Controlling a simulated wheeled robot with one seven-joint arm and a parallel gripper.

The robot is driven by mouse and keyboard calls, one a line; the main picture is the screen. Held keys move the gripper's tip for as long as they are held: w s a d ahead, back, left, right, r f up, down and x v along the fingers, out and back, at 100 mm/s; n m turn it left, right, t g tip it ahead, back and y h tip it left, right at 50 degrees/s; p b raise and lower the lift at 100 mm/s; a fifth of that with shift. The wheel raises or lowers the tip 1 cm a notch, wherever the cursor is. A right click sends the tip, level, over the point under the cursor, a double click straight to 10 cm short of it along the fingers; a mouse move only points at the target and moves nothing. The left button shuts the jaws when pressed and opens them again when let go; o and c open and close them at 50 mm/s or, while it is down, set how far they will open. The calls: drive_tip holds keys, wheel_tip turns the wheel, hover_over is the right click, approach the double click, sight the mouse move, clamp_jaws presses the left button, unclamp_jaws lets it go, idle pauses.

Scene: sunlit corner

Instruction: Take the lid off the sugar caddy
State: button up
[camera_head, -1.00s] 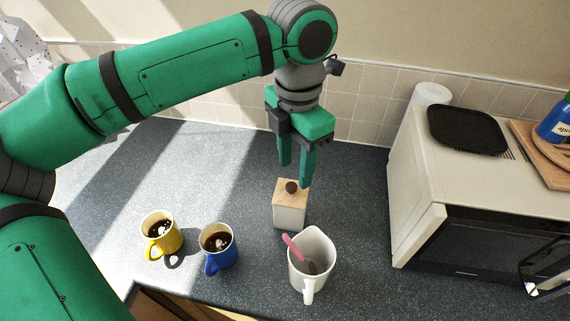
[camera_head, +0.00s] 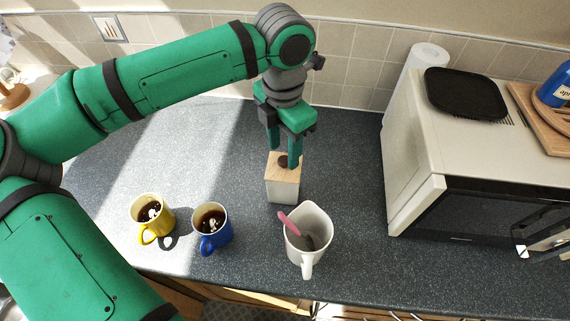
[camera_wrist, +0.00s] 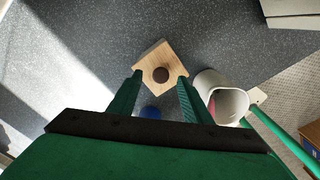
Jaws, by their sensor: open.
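The sugar caddy (camera_head: 282,188) is a white box standing on the dark speckled counter. Its wooden lid (camera_head: 291,173) is on top, with a round dark brown knob (camera_head: 283,161). The lid (camera_wrist: 158,55) and knob (camera_wrist: 161,75) also show in the wrist view, between and just beyond my fingertips. My gripper (camera_head: 285,158) is open and points down over the lid. Its two green fingers (camera_wrist: 158,78) stand on either side of the knob, with gaps to it. I cannot tell whether the fingertips touch the lid.
A white jug (camera_head: 308,250) with a pink-handled utensil stands close in front of the caddy. Blue (camera_head: 213,238) and yellow (camera_head: 150,230) mugs of dark drink stand to the left. A microwave (camera_head: 430,185) is at the right. The counter behind and left of the caddy is clear.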

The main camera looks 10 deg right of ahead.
sight(284, 164)
drive_tip(key=shift+f, duration=1.35)
drive_tip(key=shift+s+a, duration=0.1)
drive_tip(key=shift+c, duration=0.7)
drive_tip(key=c, duration=1)
clamp_jaws()
